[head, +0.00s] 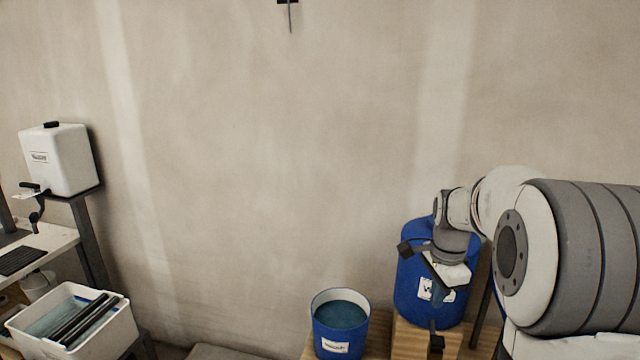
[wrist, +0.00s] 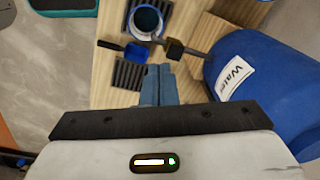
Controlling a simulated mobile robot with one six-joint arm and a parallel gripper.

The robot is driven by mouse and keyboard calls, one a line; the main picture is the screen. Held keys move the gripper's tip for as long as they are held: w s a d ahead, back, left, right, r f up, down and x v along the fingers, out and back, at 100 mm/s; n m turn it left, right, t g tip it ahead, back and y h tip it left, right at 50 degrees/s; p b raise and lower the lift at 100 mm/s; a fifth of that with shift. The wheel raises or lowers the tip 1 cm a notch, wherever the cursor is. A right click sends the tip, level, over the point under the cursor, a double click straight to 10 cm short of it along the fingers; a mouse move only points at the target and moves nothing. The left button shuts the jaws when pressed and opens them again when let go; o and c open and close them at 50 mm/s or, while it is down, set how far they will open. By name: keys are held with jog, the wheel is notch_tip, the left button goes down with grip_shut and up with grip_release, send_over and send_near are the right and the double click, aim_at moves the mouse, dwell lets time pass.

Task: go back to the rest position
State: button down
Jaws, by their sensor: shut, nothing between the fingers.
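My gripper (wrist: 158,72) shows in the wrist view with its two blue-grey fingers together and nothing between them. It is over a light wooden surface (wrist: 105,75). In the head view my arm reaches in from the right, and its end is in front of a blue water barrel (head: 407,290); the fingertips are hard to make out there. The barrel also fills the right of the wrist view (wrist: 275,85), to the right of the fingers. Its dark tap (wrist: 180,49) lies just beyond the fingertips; I cannot tell the exact gap.
A blue bucket (head: 341,345) of dark liquid stands left of the barrel. A blue tool with a dark handle (wrist: 110,45) and black ribbed pads (wrist: 130,72) lie nearby. At left are a white container (head: 70,160) and a white bin (head: 105,335). The middle wall area is clear.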

jog(key=s+a+n, duration=0.3)
jog(key=s+n, duration=0.2)
jog(key=s, duration=0.2)
jog(key=s+a+n+t, duration=0.1)
jog(key=s+a+n, duration=0.3)
jog(key=s+n, duration=0.2)
jog(key=s+a+r+n+t, duration=0.1)
jog(key=s+a+n, duration=0.3)
jog(key=s, duration=0.4)
jog(key=shift+s+n, duration=0.4)
jog(key=shift+n, duration=0.3)
